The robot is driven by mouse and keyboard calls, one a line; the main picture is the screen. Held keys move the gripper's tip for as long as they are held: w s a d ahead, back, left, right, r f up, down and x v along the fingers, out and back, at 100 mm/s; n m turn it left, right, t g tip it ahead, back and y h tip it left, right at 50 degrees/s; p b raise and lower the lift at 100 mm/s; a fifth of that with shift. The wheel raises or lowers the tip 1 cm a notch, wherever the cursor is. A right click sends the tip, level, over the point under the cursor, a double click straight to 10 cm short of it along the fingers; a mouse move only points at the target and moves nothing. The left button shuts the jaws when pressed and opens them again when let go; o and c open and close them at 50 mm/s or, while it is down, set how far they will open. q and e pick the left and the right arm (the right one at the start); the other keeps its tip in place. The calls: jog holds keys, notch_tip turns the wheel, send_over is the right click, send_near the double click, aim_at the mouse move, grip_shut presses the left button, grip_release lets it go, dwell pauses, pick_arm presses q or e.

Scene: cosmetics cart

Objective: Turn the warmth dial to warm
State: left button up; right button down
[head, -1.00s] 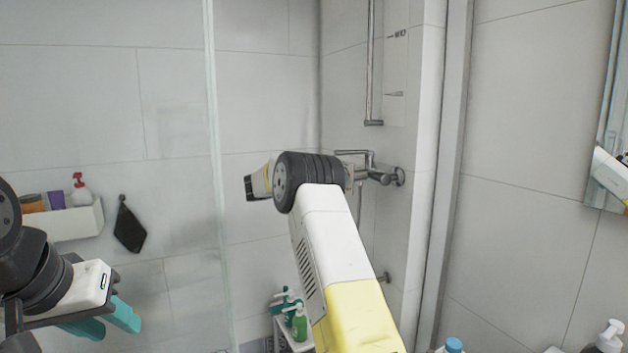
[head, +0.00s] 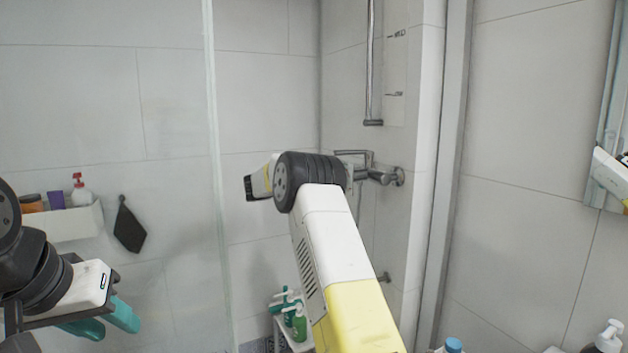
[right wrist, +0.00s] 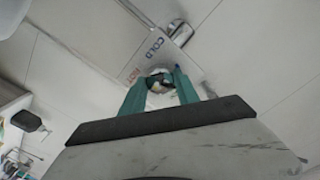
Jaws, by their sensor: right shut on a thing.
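The warmth dial (right wrist: 153,91) is small and round in the right wrist view, partly hidden by my fingers. It sits at the end of a metal plate (right wrist: 169,49) that carries the words COLD and HOT. HOT is the word nearer the dial. My right gripper (right wrist: 160,79) has its teal fingers shut on the dial, one on each side. In the head view my own right arm hides the right fingers and the dial. My left gripper (head: 103,322) is at the lower left of the head view, with its teal fingers apart, empty and away from the wall.
A chrome shower mixer (head: 382,177) and a riser rail (head: 369,65) are on the wall just right of my right wrist. A glass panel edge (head: 215,180) stands to the left. Green bottles (head: 297,322) stand on a low shelf. A white wall shelf (head: 78,222) holds toiletries.

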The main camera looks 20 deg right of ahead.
jog(key=m, duration=0.6)
jog(key=shift+a, duration=0.1)
dwell(0.5)
jog(key=shift+f, duration=0.1)
jog(key=c, duration=0.9)
grip_release()
jog(key=s+a, duration=0.1)
jog(key=a, duration=0.6)
jog(key=shift+a, duration=0.3)
